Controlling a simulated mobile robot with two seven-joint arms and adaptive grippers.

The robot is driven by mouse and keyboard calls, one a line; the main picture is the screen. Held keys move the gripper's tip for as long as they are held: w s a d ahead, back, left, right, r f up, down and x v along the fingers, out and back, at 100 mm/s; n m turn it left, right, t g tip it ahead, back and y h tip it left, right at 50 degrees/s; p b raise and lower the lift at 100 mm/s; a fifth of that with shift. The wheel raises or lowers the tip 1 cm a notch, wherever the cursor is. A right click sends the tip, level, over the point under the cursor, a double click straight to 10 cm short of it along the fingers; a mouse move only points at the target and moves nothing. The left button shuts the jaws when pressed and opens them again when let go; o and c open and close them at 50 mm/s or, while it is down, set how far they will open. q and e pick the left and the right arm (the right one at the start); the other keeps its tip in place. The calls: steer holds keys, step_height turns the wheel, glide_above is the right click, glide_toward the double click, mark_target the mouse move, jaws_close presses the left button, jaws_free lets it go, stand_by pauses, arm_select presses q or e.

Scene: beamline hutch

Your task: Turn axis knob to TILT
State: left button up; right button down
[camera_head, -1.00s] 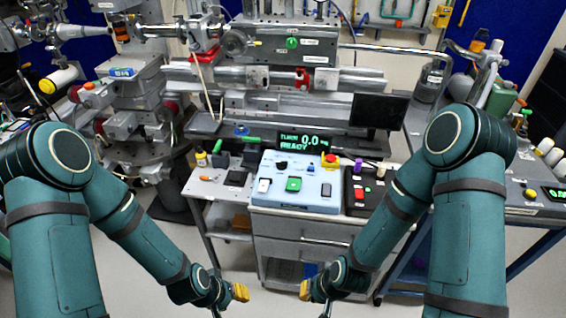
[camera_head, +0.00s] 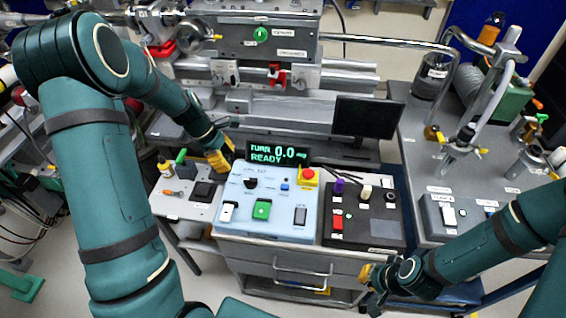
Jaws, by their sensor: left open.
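A light blue control box (camera_head: 270,226) stands on the cart in the head view. It carries a black knob (camera_head: 251,183) at its upper left, a green button and several switches. Its labels are too small to read, so I cannot tell the axis or where the knob points. My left gripper (camera_head: 221,157), with yellow fingers, is open above the box's back left corner, apart from the knob. My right gripper (camera_head: 369,285) is low in front of the cart; its fingers are too unclear to judge.
A red emergency button (camera_head: 308,174) sits at the blue box's back right. A black box (camera_head: 385,233) with purple and white knobs and a red switch stands to its right. A dark monitor (camera_head: 368,128) is behind. Small bottles and tools lie on the left shelf.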

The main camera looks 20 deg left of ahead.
mark_target(250, 180)
arm_select(q)
steer(key=shift+n, duration=0.3)
steer(key=x, duration=0.4)
steer(key=w+b+x, duration=0.1)
steer(key=x, duration=0.3)
steer(key=b+x, duration=0.1)
steer(key=x, duration=0.3)
steer(key=shift+w+d+f, duration=0.15)
steer(key=shift+w+d, duration=0.1)
arm_select(e)
steer(key=shift+s+d+f, duration=0.1)
steer(key=shift+d+f, duration=0.1)
steer(key=shift+f, duration=0.65)
arm_select(q)
jaws_close()
